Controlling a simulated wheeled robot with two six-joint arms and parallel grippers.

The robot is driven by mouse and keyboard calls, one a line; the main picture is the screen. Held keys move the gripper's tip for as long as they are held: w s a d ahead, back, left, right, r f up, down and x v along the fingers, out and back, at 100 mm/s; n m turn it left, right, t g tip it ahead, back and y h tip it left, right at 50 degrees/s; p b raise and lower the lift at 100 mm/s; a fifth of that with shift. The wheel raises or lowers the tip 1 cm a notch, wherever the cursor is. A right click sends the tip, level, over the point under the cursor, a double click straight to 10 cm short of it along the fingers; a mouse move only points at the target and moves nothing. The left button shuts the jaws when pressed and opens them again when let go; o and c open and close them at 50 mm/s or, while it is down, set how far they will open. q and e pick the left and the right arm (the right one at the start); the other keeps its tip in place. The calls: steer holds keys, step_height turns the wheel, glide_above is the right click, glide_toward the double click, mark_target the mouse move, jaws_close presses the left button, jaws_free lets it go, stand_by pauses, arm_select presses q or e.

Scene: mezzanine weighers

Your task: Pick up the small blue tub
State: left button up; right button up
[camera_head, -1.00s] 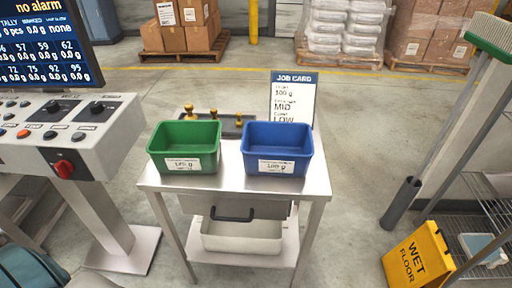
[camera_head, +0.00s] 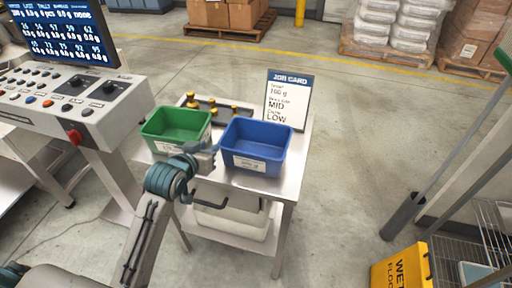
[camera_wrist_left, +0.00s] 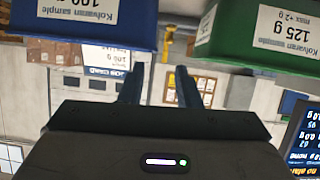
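The small blue tub (camera_head: 255,147) stands on the right part of the small metal table, with a white label on its front. The green tub (camera_head: 176,127) stands beside it on the left. My left gripper (camera_head: 207,157) is in front of the tubs, near the gap between them. In the left wrist view, which is upside down, the two fingers of my left gripper (camera_wrist_left: 157,82) are apart with nothing between them. That view shows the blue tub (camera_wrist_left: 85,22) at upper left, labelled 100 g, and the green tub (camera_wrist_left: 265,35) at upper right. My right gripper is not in view.
The metal table (camera_head: 283,183) also holds brass weights (camera_head: 212,104) behind the tubs and a job card (camera_head: 287,99) at the back right. A control console (camera_head: 75,105) stands to the left. A yellow wet floor sign (camera_head: 402,268) is at lower right.

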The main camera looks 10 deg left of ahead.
mark_target(225, 135)
arm_select(q)
steer(key=p+x, duration=0.1)
steer(key=x, duration=0.5)
steer(key=r+p+x, duration=0.1)
steer(key=x, duration=0.2)
steer(key=shift+w+d+f+p, duration=0.2)
steer(key=shift+w+d+p, duration=0.15)
steer(key=shift+w+d, duration=0.15)
steer(key=shift+w+f, duration=0.25)
steer(key=shift+w, duration=0.15)
steer(key=shift+s+a, duration=0.1)
jaws_close()
